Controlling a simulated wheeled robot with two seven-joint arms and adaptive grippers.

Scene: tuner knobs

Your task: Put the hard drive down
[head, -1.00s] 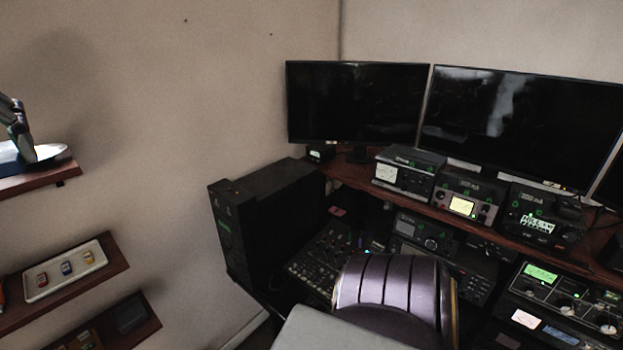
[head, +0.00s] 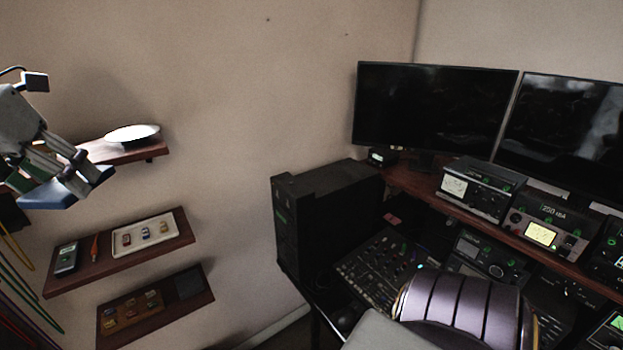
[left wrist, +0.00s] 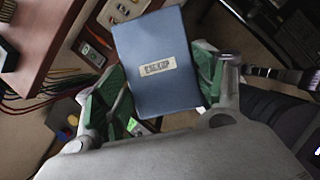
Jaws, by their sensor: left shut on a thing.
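The hard drive (left wrist: 158,62) is a flat blue box with a paper label, held between the green pads of my left gripper (left wrist: 155,88) in the left wrist view. In the head view the blue drive (head: 66,188) hangs at the far left under my left gripper (head: 48,172), in front of the top wall shelf. The gripper is shut on it, and it is apart from the shelf boards as far as I can tell. My right gripper is not in view.
The top shelf (head: 150,152) bears a white oval dish (head: 132,134). The middle shelf (head: 90,268) bears a phone-like device (head: 67,258), an orange item and a tray (head: 120,248) of small pieces. The bottom shelf (head: 195,306) has small items. A black case (head: 330,225) and desk gear stand right.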

